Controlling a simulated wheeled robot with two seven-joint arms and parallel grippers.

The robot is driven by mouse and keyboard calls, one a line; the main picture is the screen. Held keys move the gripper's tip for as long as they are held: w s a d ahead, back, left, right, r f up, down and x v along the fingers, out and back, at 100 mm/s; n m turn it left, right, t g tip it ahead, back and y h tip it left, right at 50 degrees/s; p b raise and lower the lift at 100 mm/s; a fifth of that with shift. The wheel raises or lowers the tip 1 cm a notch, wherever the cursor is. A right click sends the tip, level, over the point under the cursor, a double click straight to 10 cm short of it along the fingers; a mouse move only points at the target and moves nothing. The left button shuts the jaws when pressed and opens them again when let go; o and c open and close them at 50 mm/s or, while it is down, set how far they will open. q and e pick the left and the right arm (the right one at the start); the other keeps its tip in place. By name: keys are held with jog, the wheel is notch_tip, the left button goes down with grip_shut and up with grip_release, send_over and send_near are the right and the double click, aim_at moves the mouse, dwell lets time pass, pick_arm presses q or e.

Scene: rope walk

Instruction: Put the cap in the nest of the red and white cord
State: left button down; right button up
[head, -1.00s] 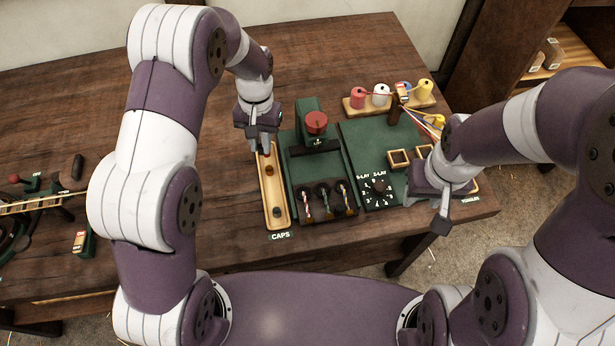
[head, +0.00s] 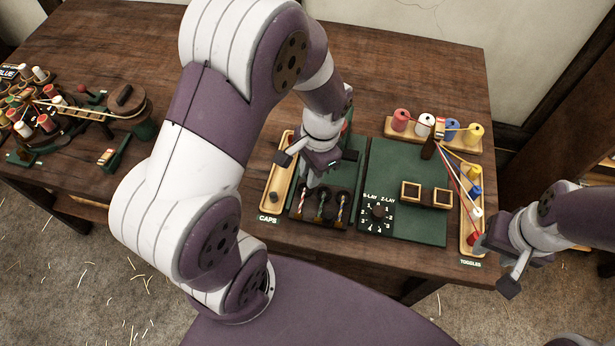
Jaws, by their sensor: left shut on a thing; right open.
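My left gripper (head: 311,180) is shut over the back of the green board, just behind the row of dark nests. What it holds is small and hidden by the fingers; I cannot make out the cap. Three short cords stand in the nests at the board's front. The left one (head: 302,203) looks red and white, but is too small to be sure; the gripper is nearest to it. The other two are the middle cord (head: 321,206) and the right cord (head: 341,209). The caps tray (head: 278,178) holds a dark cap (head: 272,197). My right gripper (head: 494,264) is open, by the toggles tray.
A green panel with a dial (head: 378,212) and two square wooden frames (head: 411,191) lies right of the nests. The toggles tray (head: 466,242) is at the table's right edge. A spool rack (head: 459,141) stands behind, with cords running from a dark post (head: 428,148).

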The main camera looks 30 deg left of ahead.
pick_arm(q)
jog(key=shift+w+a+f, duration=0.6)
jog(key=shift+a+f, duration=0.1)
jog(key=shift+a, duration=0.1)
notch_tip(320, 180, down, 4)
jog(key=shift+a+r, duration=0.1)
jog(key=shift+a, duration=0.05)
jog(key=shift+f, duration=0.7)
jog(key=c, duration=1)
grip_release()
jog(key=shift+c, duration=0.2)
